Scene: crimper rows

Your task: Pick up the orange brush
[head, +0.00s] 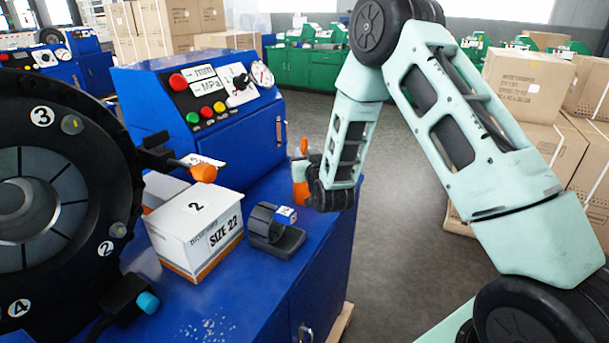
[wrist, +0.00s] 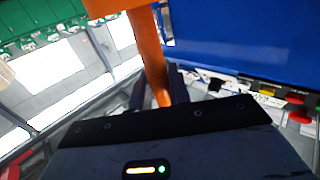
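The orange brush (head: 301,188) shows in the head view as a small orange piece beside my gripper, over the far right part of the blue bench top. The arm's end hides part of it. In the wrist view the orange brush (wrist: 147,48) runs from the top edge down between my two dark fingers. My gripper (wrist: 158,92) has a finger close against each side of it and looks shut on it. I cannot tell whether the brush touches the bench.
A white SIZE 22 box (head: 196,232) and a dark holder (head: 276,232) stand on the blue bench (head: 250,290). A blue control panel (head: 215,110) rises behind. A large black crimper head (head: 60,200) is at left. Cardboard boxes (head: 525,85) are stacked at right.

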